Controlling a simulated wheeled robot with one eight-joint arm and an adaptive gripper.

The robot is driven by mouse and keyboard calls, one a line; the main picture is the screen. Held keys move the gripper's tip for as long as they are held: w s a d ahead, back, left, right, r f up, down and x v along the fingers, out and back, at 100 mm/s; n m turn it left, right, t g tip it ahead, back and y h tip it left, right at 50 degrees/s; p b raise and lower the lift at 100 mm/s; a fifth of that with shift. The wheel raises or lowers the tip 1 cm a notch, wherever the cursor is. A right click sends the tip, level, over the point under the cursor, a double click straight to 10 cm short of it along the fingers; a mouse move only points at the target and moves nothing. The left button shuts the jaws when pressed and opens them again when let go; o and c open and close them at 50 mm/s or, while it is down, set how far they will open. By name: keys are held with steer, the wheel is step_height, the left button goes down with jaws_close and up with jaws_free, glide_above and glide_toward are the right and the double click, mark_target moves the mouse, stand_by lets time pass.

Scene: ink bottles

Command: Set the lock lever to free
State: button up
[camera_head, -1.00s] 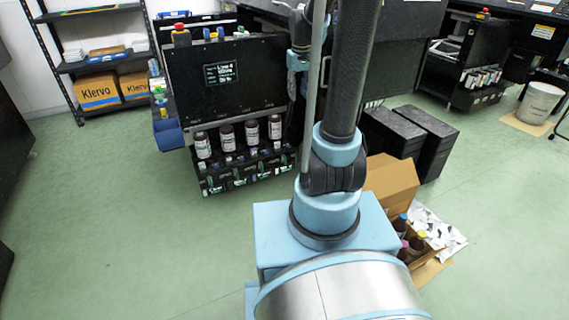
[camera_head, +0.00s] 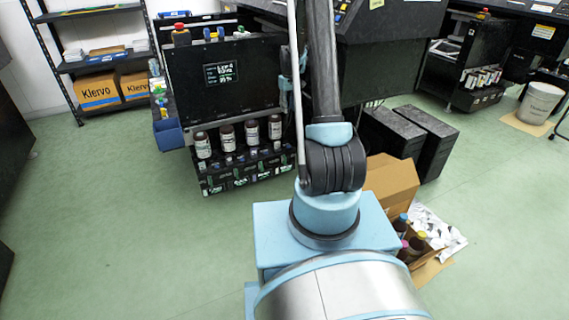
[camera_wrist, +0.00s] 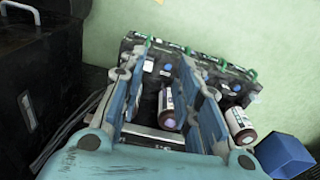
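The ink rack (camera_head: 240,180) is a black unit with small green parts along its lower front; it also shows in the wrist view (camera_wrist: 195,62). I cannot tell which small part is the lock lever. Several white-labelled brown bottles stand in a row on it, one (camera_head: 203,146) at the left end. My gripper (camera_wrist: 165,58) is open, its two blue fingers apart and pointing toward the rack. One bottle (camera_wrist: 167,108) shows between the fingers, another (camera_wrist: 240,125) right of them. I see no contact.
A dark panel with a lit screen (camera_head: 221,72) rises behind the bottles. A blue bin (camera_head: 168,135) is at its left; it also shows in the wrist view (camera_wrist: 283,156). Black boxes (camera_head: 395,135) and an open carton (camera_head: 392,185) stand right. The left floor is clear.

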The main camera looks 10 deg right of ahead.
steer(key=w+f, duration=0.5)
steer(key=f, duration=0.6)
steer(key=n, duration=0.1)
glide_above(285, 158)
step_height(285, 158, down, 10)
steer(key=shift+g, duration=0.3)
step_height(285, 158, down, 19)
steer(key=shift+d, duration=0.15)
steer(key=shift+c, duration=0.3)
